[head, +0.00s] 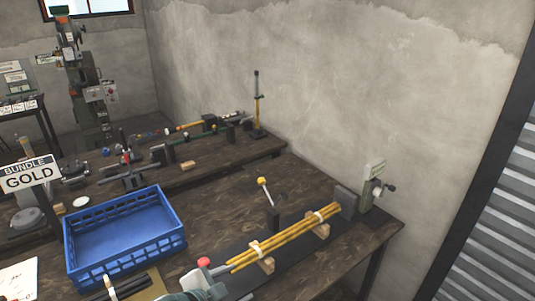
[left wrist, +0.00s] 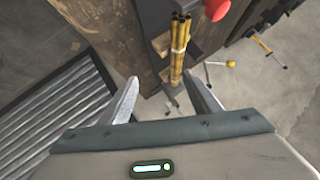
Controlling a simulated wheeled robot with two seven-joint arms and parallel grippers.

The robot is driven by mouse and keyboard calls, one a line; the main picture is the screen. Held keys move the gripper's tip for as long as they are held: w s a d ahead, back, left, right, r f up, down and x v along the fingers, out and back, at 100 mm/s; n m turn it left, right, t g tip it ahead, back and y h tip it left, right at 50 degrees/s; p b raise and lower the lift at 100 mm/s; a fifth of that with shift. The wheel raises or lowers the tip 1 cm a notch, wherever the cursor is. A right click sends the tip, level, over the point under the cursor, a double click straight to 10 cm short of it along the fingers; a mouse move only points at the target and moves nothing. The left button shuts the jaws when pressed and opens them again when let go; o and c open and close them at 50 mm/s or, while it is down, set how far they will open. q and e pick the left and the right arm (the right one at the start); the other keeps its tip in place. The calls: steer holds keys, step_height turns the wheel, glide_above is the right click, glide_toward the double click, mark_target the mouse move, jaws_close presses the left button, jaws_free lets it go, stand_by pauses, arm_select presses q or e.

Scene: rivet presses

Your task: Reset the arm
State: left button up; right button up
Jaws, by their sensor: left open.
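My left gripper (head: 207,284) is at the bottom edge of the head view, near the red knob (head: 204,262). In the left wrist view its two fingers (left wrist: 161,82) are spread apart with nothing held between them. Ahead of them a bundle of gold rods (left wrist: 179,48) shows, apart from the fingers. In the head view the gold rods (head: 285,240) lie across wooden blocks with pale ties around them. My right gripper is in neither view.
A yellow-knobbed lever (head: 264,189) and a grey end device (head: 373,189) stand by the rods.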

arm_select(q)
steer(key=s+a+f+n+g+y, duration=0.2)
steer(key=s+a+f+n, duration=0.25)
steer(key=s, duration=0.45)
steer(key=s+a+f+n+g+y, duration=0.1)
steer(key=s+a+f+n+g, duration=0.15)
steer(key=s+a+f, duration=0.45)
steer(key=s+a+f+n+g+y, duration=0.1)
steer(key=s+a+f+n+y, duration=0.2)
steer(key=s, duration=0.9)
step_height(320, 180, down, 31)
steer(key=s+n+g+b, duration=0.1)
steer(key=g+b, duration=0.1)
steer(key=s+a+f+b, duration=0.2)
steer(key=s+a+f, duration=0.1)
steer(key=s+f, duration=1.5)
steer(key=shift+s+f+g+h, duration=0.25)
steer(key=shift+f+g, duration=0.2)
steer(key=shift+f, duration=0.35)
